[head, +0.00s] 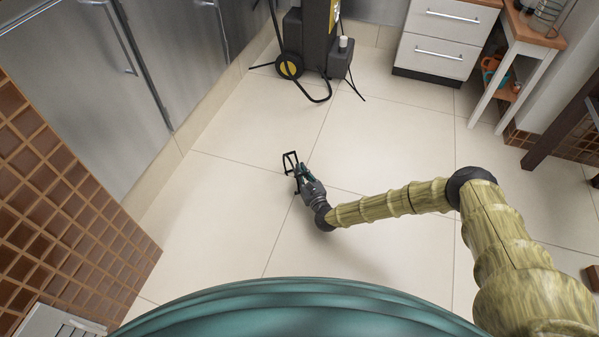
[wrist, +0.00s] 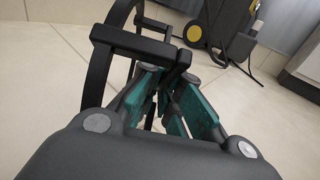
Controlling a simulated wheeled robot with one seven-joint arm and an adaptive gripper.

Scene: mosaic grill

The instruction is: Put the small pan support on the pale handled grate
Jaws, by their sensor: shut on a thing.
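The small pan support (head: 288,158) is a black frame of bars and a curved band. My gripper (head: 298,174) is shut on it and holds it out over the tiled floor. In the wrist view the black support (wrist: 128,39) stands up between and beyond the teal-padded fingers (wrist: 170,92), tilted, with its curved band on the left. Part of it is hidden by the fingers. A pale slatted piece (head: 50,324), which looks like the pale handled grate, shows at the lower left corner of the head view, cut off by the frame. No handle shows. My gripper is well apart from it.
A brown mosaic-tiled structure (head: 60,190) stands at the left, by steel cabinets (head: 85,80). A black and yellow machine (head: 315,45) with a hose stands at the back. White drawers (head: 440,40) and a wooden table (head: 525,35) are at the back right. The middle floor is clear.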

